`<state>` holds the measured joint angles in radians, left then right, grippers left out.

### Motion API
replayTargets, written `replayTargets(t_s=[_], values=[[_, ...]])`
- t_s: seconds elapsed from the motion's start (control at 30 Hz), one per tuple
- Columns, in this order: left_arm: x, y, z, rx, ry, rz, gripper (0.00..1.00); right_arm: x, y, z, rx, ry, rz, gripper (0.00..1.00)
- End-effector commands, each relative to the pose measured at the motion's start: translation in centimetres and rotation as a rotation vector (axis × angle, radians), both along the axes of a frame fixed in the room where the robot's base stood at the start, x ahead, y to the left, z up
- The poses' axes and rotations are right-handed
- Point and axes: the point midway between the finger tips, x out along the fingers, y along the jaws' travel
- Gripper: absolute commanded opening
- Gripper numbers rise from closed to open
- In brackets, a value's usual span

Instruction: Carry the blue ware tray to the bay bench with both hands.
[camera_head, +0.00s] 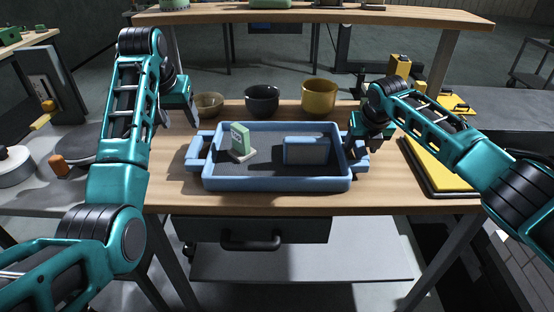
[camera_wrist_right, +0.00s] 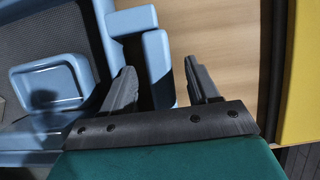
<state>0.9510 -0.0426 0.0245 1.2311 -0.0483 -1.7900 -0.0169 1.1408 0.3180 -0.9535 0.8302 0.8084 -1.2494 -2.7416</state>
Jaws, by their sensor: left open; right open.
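The blue ware tray (camera_head: 277,184) sits on the wooden bench top, with a handle at each end. It holds a green box-shaped piece (camera_head: 240,138) on a pale base and a blue block-like container (camera_head: 307,151). My right gripper (camera_head: 358,146) is at the tray's right handle. In the right wrist view, the open fingers of my right gripper (camera_wrist_right: 159,70) stand on either side of the blue handle (camera_wrist_right: 158,58); contact cannot be told. My left gripper (camera_head: 181,121) is open and empty, above and behind the left handle (camera_head: 194,151), apart from it.
A tan bowl (camera_head: 208,104), a dark bowl (camera_head: 262,100) and a yellow pot (camera_head: 319,96) stand behind the tray. A yellow board (camera_head: 440,167) lies right of it. Another wooden bench (camera_head: 310,15) stands at the back. A grey round plate (camera_head: 83,146) is at left.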

Motion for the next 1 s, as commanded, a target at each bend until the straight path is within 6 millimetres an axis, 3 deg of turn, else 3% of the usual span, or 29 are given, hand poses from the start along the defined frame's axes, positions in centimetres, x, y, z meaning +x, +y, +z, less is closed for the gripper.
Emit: replayTargets(t_s=[0.5,0.7,1.0], values=[[0.0,0.0,0.0,0.000,-0.001,0.000,0.59,-3.5,0.0,8.5,-0.001,-0.003,0.001,0.60],[0.0,0.0,0.0,0.000,-0.001,0.000,0.59,-4.1,-0.1,9.7,-0.001,0.000,-0.002,0.60],[0.0,0.0,0.0,0.000,-0.001,0.000,0.59,-4.1,0.0,9.8,-0.001,0.000,-0.002,0.60]])
